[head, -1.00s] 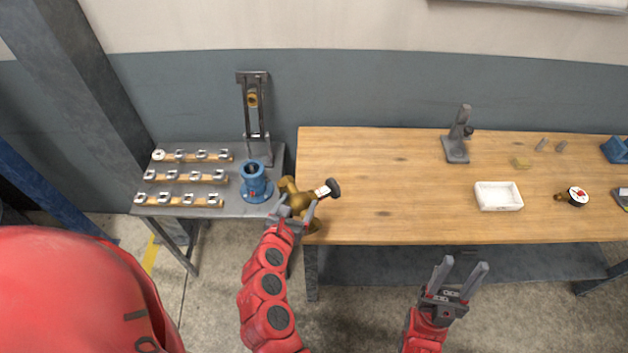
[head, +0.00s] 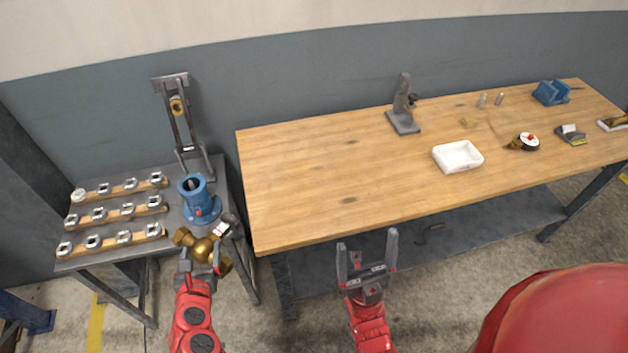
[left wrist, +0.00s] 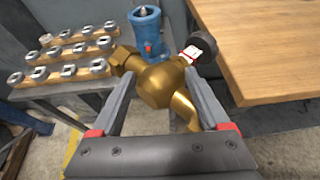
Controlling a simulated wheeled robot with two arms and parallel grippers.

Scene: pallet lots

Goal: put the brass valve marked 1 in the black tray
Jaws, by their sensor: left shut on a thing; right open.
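A brass valve (head: 203,247) with a dark round handwheel and a white-and-red tag is in my left gripper (head: 200,268). The gripper is shut on the valve's body and holds it in front of the grey side table. The left wrist view shows the valve (left wrist: 165,88) between the two fingers (left wrist: 160,110); I cannot read the tag's number. My right gripper (head: 367,250) is open and empty in front of the wooden bench. A smaller dark-and-brass part (head: 527,142) with a red-marked white top lies far right on the bench. I see no black tray.
A white tray (head: 458,157) sits on the wooden bench (head: 330,170), whose left half is clear. A blue fixture (head: 199,198), a grey press stand (head: 182,120) and rows of fittings (head: 115,212) stand on the grey table. A grey stand (head: 404,105) and blue vise (head: 552,92) are further back.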

